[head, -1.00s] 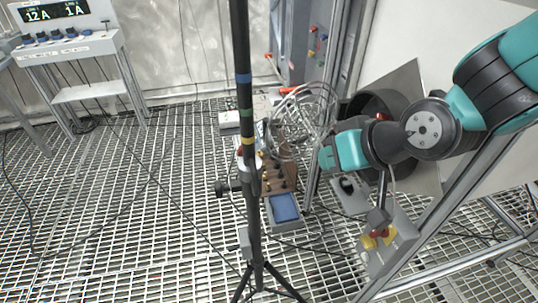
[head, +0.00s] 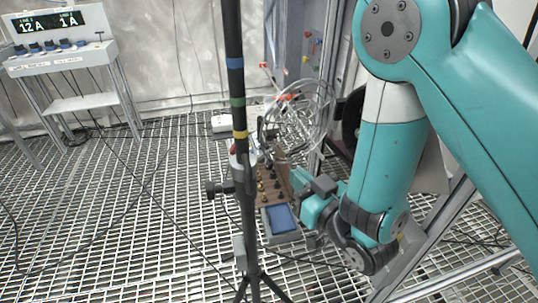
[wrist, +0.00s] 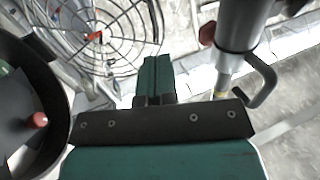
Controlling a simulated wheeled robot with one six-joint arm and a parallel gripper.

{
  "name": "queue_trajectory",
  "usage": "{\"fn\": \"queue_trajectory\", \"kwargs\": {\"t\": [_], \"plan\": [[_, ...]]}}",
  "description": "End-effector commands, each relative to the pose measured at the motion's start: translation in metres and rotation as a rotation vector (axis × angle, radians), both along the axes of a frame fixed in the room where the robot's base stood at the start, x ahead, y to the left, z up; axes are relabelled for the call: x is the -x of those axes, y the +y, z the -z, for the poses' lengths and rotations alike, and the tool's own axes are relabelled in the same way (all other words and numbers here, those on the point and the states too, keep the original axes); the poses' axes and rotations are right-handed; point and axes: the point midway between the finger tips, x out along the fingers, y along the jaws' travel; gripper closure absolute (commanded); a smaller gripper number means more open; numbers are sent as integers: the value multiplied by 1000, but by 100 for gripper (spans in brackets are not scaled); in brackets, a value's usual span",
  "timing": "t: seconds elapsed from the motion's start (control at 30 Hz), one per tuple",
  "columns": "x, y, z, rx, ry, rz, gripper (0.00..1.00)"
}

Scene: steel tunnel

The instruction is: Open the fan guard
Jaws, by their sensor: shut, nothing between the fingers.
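The fan guard, a round wire grille (head: 303,108), stands swung out to the left of the dark fan housing (head: 348,112). In the wrist view, the guard (wrist: 118,38) shows its rings and spokes at top left, beside the round black housing (wrist: 62,100) with a red knob inside. My gripper (wrist: 153,62) is shut and empty, its teal fingertips in front of the guard's lower right edge in the picture. I cannot tell whether they touch the wires. In the head view my forearm and wrist hide much of the housing, and the fingertips are hard to make out.
A tripod pole (head: 238,130) stands upright left of my arm. Behind it lie a brown terminal board (head: 272,185) and a blue-topped box (head: 281,219). A metal rod with a hook (wrist: 262,80) is close right of my gripper. Grating on the left is mostly clear.

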Motion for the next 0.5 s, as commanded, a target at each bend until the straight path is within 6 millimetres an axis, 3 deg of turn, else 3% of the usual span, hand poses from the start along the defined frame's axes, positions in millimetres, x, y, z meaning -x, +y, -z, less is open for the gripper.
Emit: {"fn": "queue_trajectory", "kwargs": {"t": [0.03, 0.5], "plan": [[-2, 1, 9, -2, -2, 2, 100], [-18, 11, 9, -2, -2, 4, 100]]}}
